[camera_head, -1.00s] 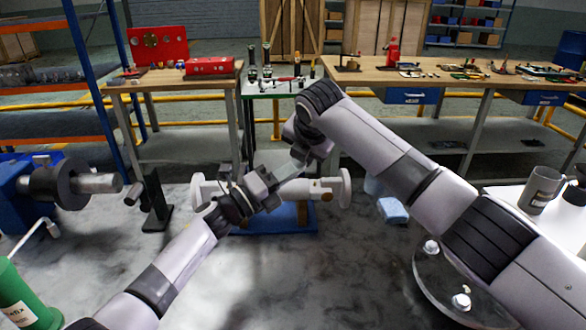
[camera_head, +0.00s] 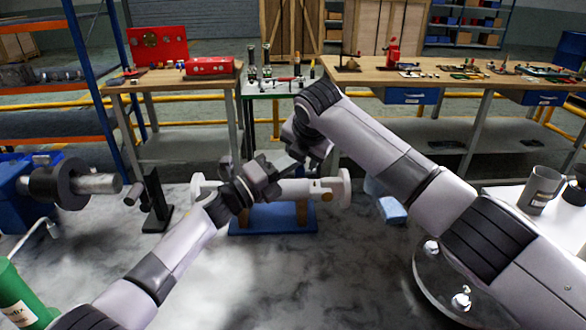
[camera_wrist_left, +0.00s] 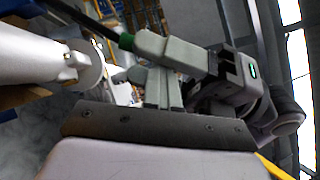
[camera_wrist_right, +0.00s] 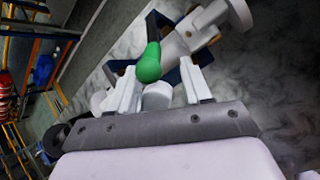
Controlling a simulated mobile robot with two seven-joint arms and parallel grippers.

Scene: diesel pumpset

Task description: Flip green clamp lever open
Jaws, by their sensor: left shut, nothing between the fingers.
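The clamp lever shows in the right wrist view as a dark bar ending in a green grip (camera_wrist_right: 149,63). The green grip lies between the spread fingertips of my right gripper (camera_wrist_right: 160,76), nearer the left finger; I cannot tell whether they touch. The left wrist view shows the green grip (camera_wrist_left: 124,44) at the right gripper's fingertips, with the black lever running up left. My left gripper (camera_wrist_left: 163,76) is shut and empty, close to the right gripper's fingers. In the head view, both grippers meet above the pipe, where the lever is hidden.
A pale pipe with round end flanges (camera_head: 345,188) stands on a blue base (camera_head: 245,224) on the grey table. A blue block (camera_head: 392,209) lies to its right, a black stand (camera_head: 155,205) to its left. The table's front middle is clear.

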